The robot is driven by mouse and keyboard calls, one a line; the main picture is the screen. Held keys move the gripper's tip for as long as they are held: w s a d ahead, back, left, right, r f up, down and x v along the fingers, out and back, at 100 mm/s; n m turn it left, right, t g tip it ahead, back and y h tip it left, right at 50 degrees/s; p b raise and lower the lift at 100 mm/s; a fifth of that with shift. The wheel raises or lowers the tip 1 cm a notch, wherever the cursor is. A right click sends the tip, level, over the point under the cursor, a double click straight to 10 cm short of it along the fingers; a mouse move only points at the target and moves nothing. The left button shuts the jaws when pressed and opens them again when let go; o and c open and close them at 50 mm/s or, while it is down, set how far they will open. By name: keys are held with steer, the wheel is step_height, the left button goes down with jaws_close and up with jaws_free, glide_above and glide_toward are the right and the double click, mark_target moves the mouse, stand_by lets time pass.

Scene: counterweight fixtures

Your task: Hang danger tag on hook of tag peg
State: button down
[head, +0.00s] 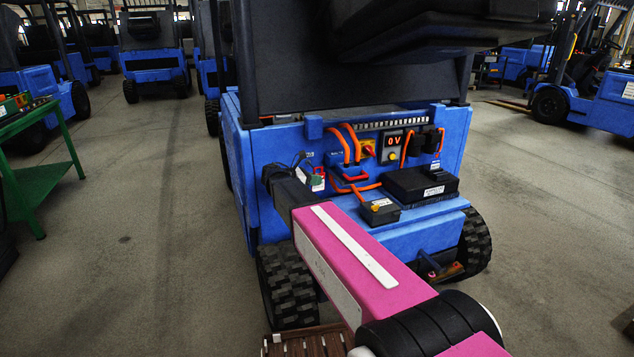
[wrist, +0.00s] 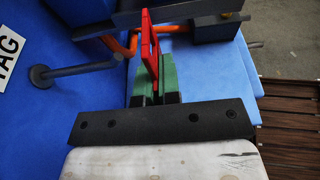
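The danger tag, a thin red piece (wrist: 152,50), shows nearly edge-on in the wrist view. It stands up between the green fingertips of my gripper (wrist: 155,85), which is shut on it. The tag peg (wrist: 75,70) is a dark rod with a round end, left of the tag in the wrist view, on the blue panel. It is apart from the tag in that picture; the depth between them is hard to judge. A white label reading TAG (wrist: 10,52) lies left of the peg. In the head view my arm hides much of the gripper and peg area.
The blue forklift (head: 257,190) carries orange cables (head: 347,145), a 0 V display (head: 393,140), a black box (head: 420,184) and a smaller dark box (head: 379,210) right of my arm. A green table (head: 35,180) stands left. Open floor lies on both sides.

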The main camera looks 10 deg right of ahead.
steer(key=shift+w+a+f, duration=0.15)
steer(key=shift+w+f, duration=0.1)
steer(key=shift+w, duration=0.5)
steer(key=shift+w+a+f, duration=0.15)
steer(key=shift+w+f, duration=0.05)
steer(key=shift+w, duration=0.5)
steer(key=shift+w+a+f, duration=0.15)
steer(key=shift+w+f, duration=0.1)
steer(key=shift+w, duration=0.5)
steer(key=c, duration=1.2)
jaws_free()
steer(key=shift+c, duration=0.2)
